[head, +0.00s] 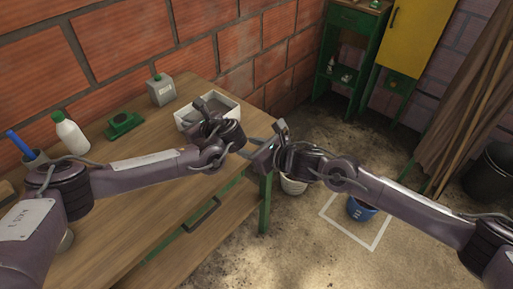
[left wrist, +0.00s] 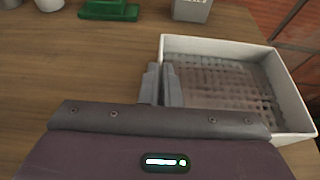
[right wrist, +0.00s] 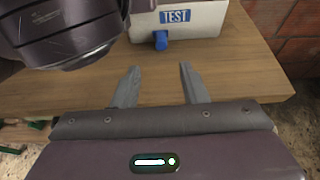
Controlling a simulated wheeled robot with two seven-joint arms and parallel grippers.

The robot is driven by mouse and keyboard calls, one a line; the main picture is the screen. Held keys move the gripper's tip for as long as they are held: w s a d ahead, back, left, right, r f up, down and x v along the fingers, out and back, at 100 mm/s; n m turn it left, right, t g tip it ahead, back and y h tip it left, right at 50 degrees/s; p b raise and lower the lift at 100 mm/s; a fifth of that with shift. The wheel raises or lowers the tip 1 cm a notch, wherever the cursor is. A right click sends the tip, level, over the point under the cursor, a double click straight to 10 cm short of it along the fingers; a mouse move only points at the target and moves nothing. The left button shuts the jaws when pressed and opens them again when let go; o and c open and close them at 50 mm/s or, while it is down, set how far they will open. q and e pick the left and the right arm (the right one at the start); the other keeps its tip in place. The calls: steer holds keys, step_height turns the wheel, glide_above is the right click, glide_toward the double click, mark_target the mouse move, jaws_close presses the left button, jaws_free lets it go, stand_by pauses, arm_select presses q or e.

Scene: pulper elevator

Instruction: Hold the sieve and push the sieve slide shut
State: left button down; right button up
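The sieve (head: 228,102) is a white open box with a grey woven mesh floor, on the wooden table near its far right corner. In the left wrist view the sieve (left wrist: 225,44) has my left gripper (left wrist: 162,85) at its left wall, one finger on each side, closed on the wall. My right gripper (right wrist: 160,86) is open and empty, level with the table's near edge. Beyond its fingertips, the sieve's outer wall (right wrist: 205,22) shows a blue "TEST" label and a blue knob (right wrist: 161,40), apart from the fingers. The slide itself is not clearly visible.
A blue bucket (head: 361,209) stands on the floor.

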arm_select(q)
steer(key=shift+s+f, duration=0.15)
steer(key=shift+f, duration=0.1)
arm_select(e)
steer(key=shift+v, duration=1.45)
arm_select(q)
steer(key=c, duration=1.6)
jaws_free()
steer(key=shift+w, duration=0.2)
steer(key=shift+o, duration=0.2)
arm_select(e)
steer(key=shift+w, duration=0.1)
arm_select(q)
steer(key=shift+r, duration=0.15)
